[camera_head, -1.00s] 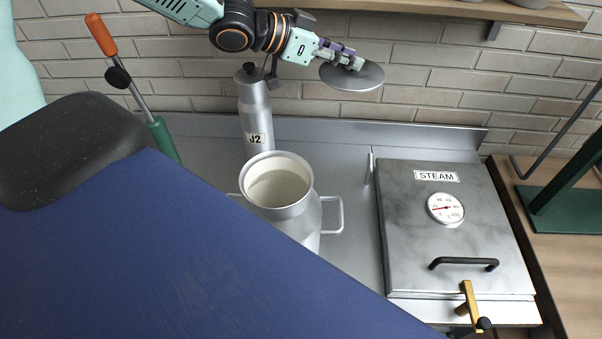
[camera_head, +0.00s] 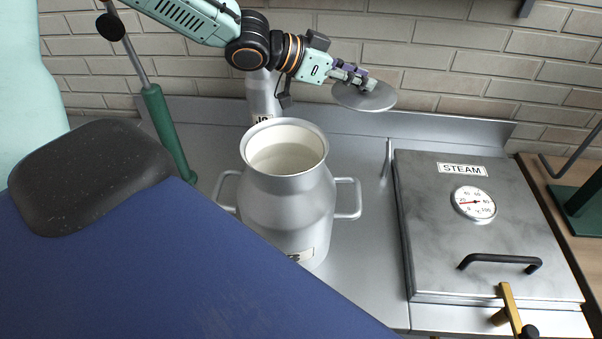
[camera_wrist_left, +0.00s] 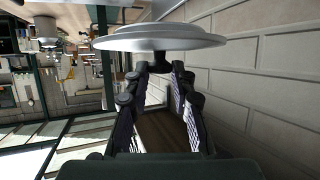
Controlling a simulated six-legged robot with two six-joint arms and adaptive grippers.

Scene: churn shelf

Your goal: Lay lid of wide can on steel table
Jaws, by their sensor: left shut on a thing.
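The wide can (camera_head: 286,195) is a silver churn with two side handles, standing open on the steel table (camera_head: 352,245). Its lid (camera_head: 368,97) is a round grey disc, held above the back of the table. My left gripper (camera_head: 360,80) is shut on the lid's knob. In the left wrist view the lid (camera_wrist_left: 160,38) lies across the tips of my left gripper (camera_wrist_left: 160,68), its dark knob between the fingers. The lid is apart from the can, behind it and to its right. My right gripper is not in view.
A narrower can (camera_head: 262,98) stands behind, partly hidden by my left arm. A steam box (camera_head: 430,215) with gauge and black handle stands at the right. A green-handled tool (camera_head: 166,130) is at the left. Bare table shows between can and box.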

